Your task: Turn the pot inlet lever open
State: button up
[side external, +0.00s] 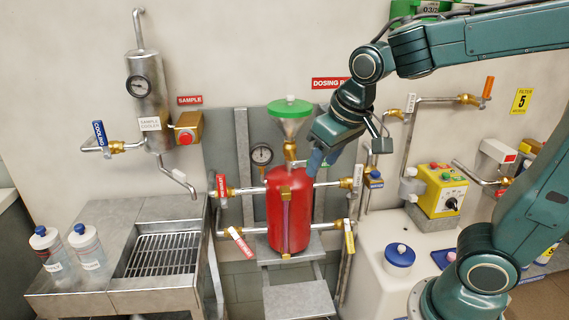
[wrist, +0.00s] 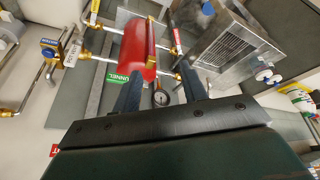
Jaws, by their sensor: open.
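The red dosing pot (side external: 290,212) stands upright between side pipes, a green-topped funnel above it. The pot also shows in the wrist view (wrist: 133,48). Levers around it are a red one at upper left (side external: 221,186), a red one at lower left (side external: 240,242), a white-tagged one at upper right (side external: 357,180) and a yellow one at lower right (side external: 349,240). Their lettering is too small to tell which is the pot inlet lever. My gripper (side external: 316,163) is open and empty beside the funnel's lower right, above the pot's shoulder. Its two fingers (wrist: 161,75) show apart in the wrist view.
A pressure gauge (side external: 262,155) sits left of the funnel. A steel sink (side external: 162,255) with bottles is at left. A yellow control box (side external: 440,192) and a white tank (side external: 375,265) are at right.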

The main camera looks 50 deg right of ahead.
jog(key=w+a+f+m+g+h, duration=0.1)
jog(key=w+a+f, duration=0.1)
jog(key=w+f, duration=0.4)
jog(key=w+a+f+h, duration=0.1)
jog(key=w+f, duration=0.2)
jog(key=w, duration=0.5)
jog(key=h, duration=0.2)
send_near(242, 245)
notch_tip(242, 245, up, 3)
jog(key=a, duration=0.2)
jog(key=shift+s+f+m+g, duration=0.1)
jog(key=shift+m+g, duration=0.2)
jog(key=shift+d+f, duration=0.1)
jog(key=x, duration=1.3)
jog(key=shift+d+f, duration=0.1)
jog(key=shift+d, duration=0.25)
grip_shut()
